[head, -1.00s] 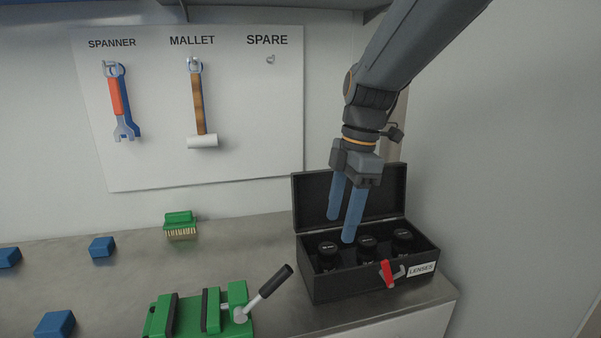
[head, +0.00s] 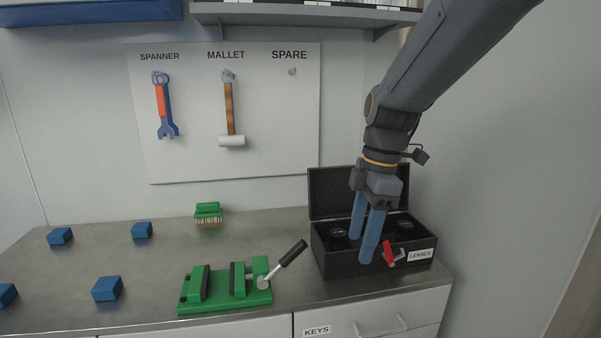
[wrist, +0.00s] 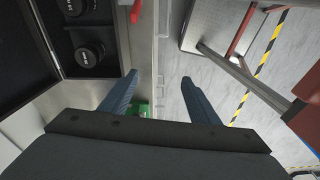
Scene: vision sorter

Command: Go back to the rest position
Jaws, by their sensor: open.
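My gripper (head: 364,246) is open and empty in the head view. Its two blue fingers point down, in front of the open black LENSES case (head: 334,262) as seen from the head. In the wrist view the fingers (wrist: 160,84) are spread apart with nothing between them. The case also shows at the left of the wrist view (wrist: 62,38), with two black lenses (wrist: 89,54) visible inside. In the head view a lens (head: 338,234) shows left of the fingers and another lens (head: 405,229) right of them. The fingers hide the middle of the case.
A green vise (head: 218,290) with a dark-handled lever stands left of the case. Several blue blocks (head: 107,289) and a green brush (head: 208,212) lie on the bench. A shelf (head: 300,14) overhangs the back. A spanner (head: 163,108) and mallet (head: 230,115) hang on the board.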

